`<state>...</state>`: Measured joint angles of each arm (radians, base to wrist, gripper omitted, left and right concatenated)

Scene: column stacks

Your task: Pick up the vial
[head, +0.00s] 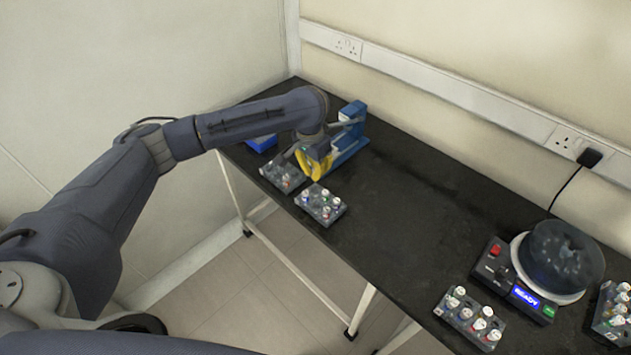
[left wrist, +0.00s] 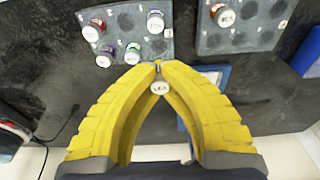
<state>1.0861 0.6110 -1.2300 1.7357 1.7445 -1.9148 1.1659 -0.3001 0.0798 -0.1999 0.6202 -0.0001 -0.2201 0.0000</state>
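My left gripper (head: 314,164) is above the far-left end of the black table, beside the far vial racks. In the left wrist view its yellow fingers (left wrist: 158,68) come together at the tips. A vial with a white, lettered cap (left wrist: 160,88) sits between them, apart from the racks; its body is mostly hidden by the fingers. A grey rack (head: 320,204) with several capped vials stands near the front edge; it also shows in the left wrist view (left wrist: 130,22). Another grey rack (head: 283,176) with few vials is beside it. My right gripper is out of view.
A blue stand (head: 352,127) is close behind the left gripper, and a blue box (head: 262,142) lies left of it. A round dark-lidded machine (head: 561,258) reading READY and two more vial racks (head: 470,318) (head: 611,315) are at the right. The table's middle is clear.

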